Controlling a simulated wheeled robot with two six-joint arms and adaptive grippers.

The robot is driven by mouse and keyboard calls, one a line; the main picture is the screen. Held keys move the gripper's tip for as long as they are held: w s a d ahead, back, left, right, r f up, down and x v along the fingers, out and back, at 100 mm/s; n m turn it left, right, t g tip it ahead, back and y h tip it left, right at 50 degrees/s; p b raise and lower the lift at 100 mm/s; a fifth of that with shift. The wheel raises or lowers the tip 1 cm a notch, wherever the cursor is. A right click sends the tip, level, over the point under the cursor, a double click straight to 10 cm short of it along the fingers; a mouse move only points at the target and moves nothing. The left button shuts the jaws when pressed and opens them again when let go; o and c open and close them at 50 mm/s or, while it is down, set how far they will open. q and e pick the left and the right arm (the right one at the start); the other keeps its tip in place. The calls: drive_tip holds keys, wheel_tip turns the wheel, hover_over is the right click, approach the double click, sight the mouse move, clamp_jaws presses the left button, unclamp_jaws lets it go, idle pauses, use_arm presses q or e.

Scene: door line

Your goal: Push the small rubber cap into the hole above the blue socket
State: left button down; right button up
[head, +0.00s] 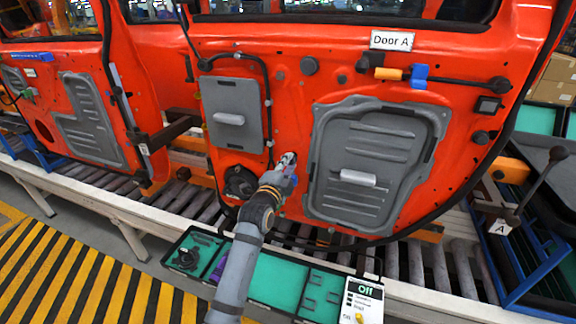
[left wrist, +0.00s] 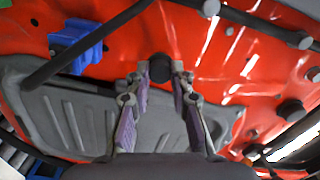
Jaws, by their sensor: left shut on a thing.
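My left gripper (head: 287,160) is in front of the orange door, between its two grey panels. In the left wrist view its lilac-padded fingers (left wrist: 160,78) are shut on the small dark rubber cap (left wrist: 160,66), held at the fingertips. The cap cannot be made out in the head view. The blue socket (head: 418,76) is on the upper right of the door, beside an orange connector, well above and right of my gripper. A blue part, likely this socket, shows in the left wrist view (left wrist: 78,55). The hole is not clearly visible. My right gripper is not in view.
The large grey panel (head: 335,190) with a pale handle is right of my gripper; a smaller grey panel (head: 217,95) is to its upper left. A dark round speaker (head: 239,183) is close on the left. Teal-lined trays (head: 275,284) stand below, before the roller conveyor.

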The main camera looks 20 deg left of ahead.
use_arm(q)
drive_tip(key=shift+w, duration=0.95)
idle(0.5)
drive_tip(key=c, duration=1.1)
unclamp_jaws()
drive_tip(key=s, duration=1.9)
drive_tip(key=shift+s+a, duration=0.25)
drive_tip(key=shift+a, duration=0.05)
